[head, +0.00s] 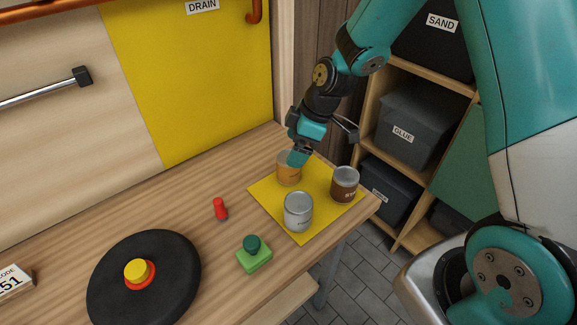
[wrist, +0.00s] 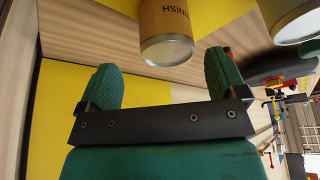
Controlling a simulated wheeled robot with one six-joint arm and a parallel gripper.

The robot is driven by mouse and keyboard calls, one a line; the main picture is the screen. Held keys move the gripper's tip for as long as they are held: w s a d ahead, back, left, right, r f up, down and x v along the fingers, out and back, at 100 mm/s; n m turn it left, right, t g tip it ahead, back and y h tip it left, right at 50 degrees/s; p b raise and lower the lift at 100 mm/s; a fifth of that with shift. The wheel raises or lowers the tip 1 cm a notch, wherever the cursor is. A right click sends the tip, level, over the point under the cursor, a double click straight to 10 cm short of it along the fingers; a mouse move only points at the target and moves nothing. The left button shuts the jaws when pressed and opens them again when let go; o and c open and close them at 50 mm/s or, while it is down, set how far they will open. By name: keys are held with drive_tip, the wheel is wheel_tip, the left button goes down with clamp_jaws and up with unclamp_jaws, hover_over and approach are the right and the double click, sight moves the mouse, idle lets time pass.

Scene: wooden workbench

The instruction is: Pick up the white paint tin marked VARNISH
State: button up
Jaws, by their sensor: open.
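A white-grey tin (head: 298,213) stands at the front of a yellow mat (head: 262,190); its marking is too small to read. A tan-orange tin (head: 288,173) stands behind it, partly hidden by my gripper (head: 299,157). In the wrist view, the tan tin (wrist: 165,30) appears ahead of and between the spread fingers of my gripper (wrist: 162,65). Its upside-down letters seem to end in "NISH". The fingers are open and empty. A pale tin (wrist: 292,18) is partly cut off at the upper right of that view.
A brown tin (head: 345,187) stands at the mat's right, near the bench edge. A red peg-like piece (head: 220,209), a green block with a knob (head: 254,257) and a black disc (head: 115,290) stand to the left. Shelves with bins (head: 412,122) are beyond the bench.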

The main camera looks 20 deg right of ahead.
sight(287, 176)
drive_tip(key=shift+s+a+p+x, duration=0.15)
drive_tip(key=shift+p+x, duration=0.1)
drive_tip(key=shift+x, duration=1.15)
drive_tip(key=shift+s+a+p+x, duration=0.1)
drive_tip(key=shift+s+p+x, duration=0.1)
drive_tip(key=shift+x, duration=1.15)
drive_tip(key=shift+r, duration=0.1)
drive_tip(key=c, duration=1.2)
drive_tip(key=shift+o, duration=0.2)
drive_tip(key=shift+w, duration=0.1)
